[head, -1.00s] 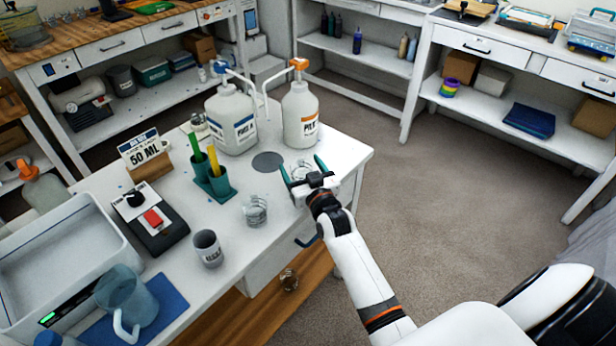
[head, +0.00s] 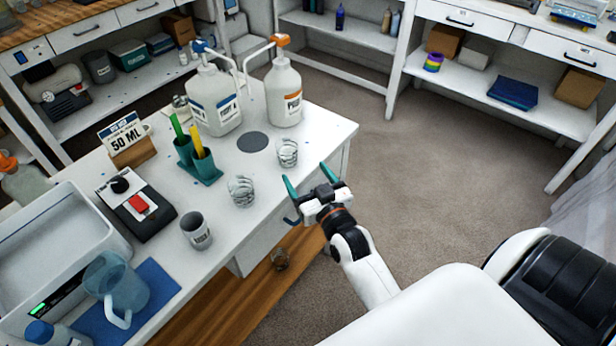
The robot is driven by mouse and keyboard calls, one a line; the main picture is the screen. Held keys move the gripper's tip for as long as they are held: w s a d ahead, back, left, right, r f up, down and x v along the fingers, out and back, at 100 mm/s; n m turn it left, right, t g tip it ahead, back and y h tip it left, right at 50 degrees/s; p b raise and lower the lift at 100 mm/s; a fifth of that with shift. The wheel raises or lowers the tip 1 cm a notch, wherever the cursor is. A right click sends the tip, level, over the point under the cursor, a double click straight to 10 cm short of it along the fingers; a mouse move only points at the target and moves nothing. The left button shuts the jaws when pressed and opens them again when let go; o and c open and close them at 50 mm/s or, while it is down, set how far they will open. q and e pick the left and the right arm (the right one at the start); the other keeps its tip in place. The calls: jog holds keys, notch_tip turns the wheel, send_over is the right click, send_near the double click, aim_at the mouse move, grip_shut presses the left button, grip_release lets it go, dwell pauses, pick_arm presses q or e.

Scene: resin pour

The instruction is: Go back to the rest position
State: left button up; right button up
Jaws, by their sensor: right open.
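My right gripper (head: 310,184) is open and empty, its two teal fingers spread apart. It is just off the front right edge of the white table (head: 318,128), over the floor side. A clear glass cup (head: 287,152) stands on the table near that edge, apart from the fingers. A second clear glass cup (head: 241,191) stands to the left of the gripper. My left gripper does not show.
Two pump bottles, one blue-topped (head: 215,100) and one orange-topped (head: 284,92), stand at the table's back. A grey cup (head: 196,230), a scale-like device (head: 137,203), a teal holder (head: 200,167) and a blue pitcher (head: 117,287) stand left. Carpet (head: 430,190) is clear at right.

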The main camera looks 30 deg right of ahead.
dwell(0.3)
jog(key=s+a+f+n+g+y, duration=0.1)
jog(key=s+a+f+g, duration=0.2)
jog(key=s+g, duration=0.35)
jog(key=s+a+f+n+g, duration=0.1)
jog(key=s+a+f+g, duration=0.15)
jog(key=s, duration=0.65)
jog(key=s+a+f+n+g+y, duration=0.1)
jog(key=s+a+f+g, duration=0.1)
jog(key=s+g, duration=0.5)
notch_tip(320, 180, down, 27)
jog(key=s, duration=0.2)
jog(key=s+d+f+g+p, duration=0.1)
jog(key=s+d+f, duration=0.2)
jog(key=s+f, duration=1.1)
jog(key=s, duration=0.2)
jog(key=shift+s+f+n, duration=0.3)
